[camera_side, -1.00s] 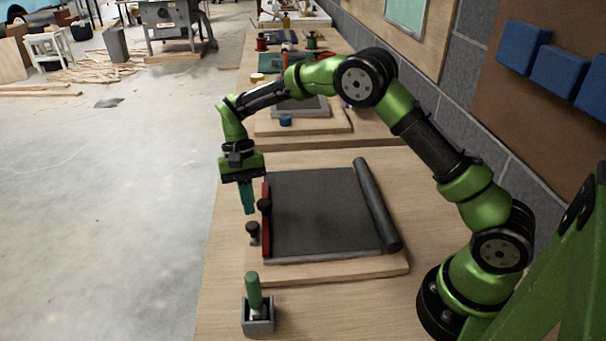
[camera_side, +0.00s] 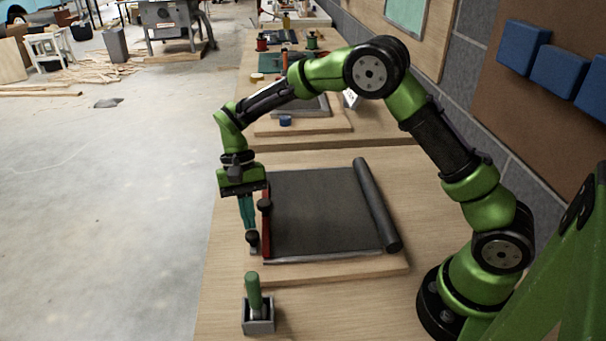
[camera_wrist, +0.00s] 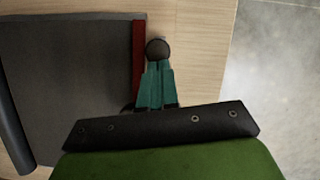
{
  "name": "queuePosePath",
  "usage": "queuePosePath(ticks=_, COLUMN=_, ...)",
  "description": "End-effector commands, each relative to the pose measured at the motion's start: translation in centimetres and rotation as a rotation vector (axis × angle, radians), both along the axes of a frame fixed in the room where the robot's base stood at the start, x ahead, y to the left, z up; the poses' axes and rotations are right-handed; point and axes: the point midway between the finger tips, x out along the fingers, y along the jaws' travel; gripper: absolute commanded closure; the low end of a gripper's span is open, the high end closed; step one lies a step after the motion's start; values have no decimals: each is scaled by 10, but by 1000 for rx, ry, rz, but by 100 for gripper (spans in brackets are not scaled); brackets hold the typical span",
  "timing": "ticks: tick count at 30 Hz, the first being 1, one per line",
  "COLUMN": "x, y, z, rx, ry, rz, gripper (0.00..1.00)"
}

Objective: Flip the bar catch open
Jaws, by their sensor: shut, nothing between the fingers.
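The bar catch is a red bar (camera_side: 266,239) along the left edge of a dark grey panel (camera_side: 325,212). A black knob (camera_side: 264,205) sits at the bar. A second black knob (camera_side: 252,238) stands just left of the bar; I take it to be the round dark knob (camera_wrist: 157,48) in the wrist view. My gripper (camera_side: 249,226) points down with its teal fingers together and empty. Its fingertips are right at the second knob, beside the bar. In the wrist view the fingertips (camera_wrist: 157,64) overlap the knob's edge; I cannot tell whether they touch it.
The panel lies on a wooden board (camera_side: 340,269) on the bench, with a dark roller-like cylinder (camera_side: 377,205) along its right side. A green-handled lever in a grey box (camera_side: 258,326) stands in front. Open floor lies left of the bench.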

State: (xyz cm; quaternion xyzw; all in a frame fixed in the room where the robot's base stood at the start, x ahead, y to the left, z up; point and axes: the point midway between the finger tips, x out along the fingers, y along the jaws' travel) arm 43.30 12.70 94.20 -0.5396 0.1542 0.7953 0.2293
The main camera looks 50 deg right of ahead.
Motion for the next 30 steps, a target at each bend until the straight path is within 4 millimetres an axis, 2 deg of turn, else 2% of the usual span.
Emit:
queuePosePath(ticks=8, x=3, y=-4, z=-3, rx=-3, ry=5, rz=0, gripper=100)
queuePosePath(ticks=15, x=35, y=-22, z=-2, rx=-1, ry=1, rz=-3, gripper=100)
queuePosePath(ticks=24, x=57, y=-36, z=65, rx=0, ry=-4, rz=-1, gripper=100)
queuePosePath(ticks=30, x=64, y=-40, z=87, rx=-1, ry=-1, rz=0, gripper=100)
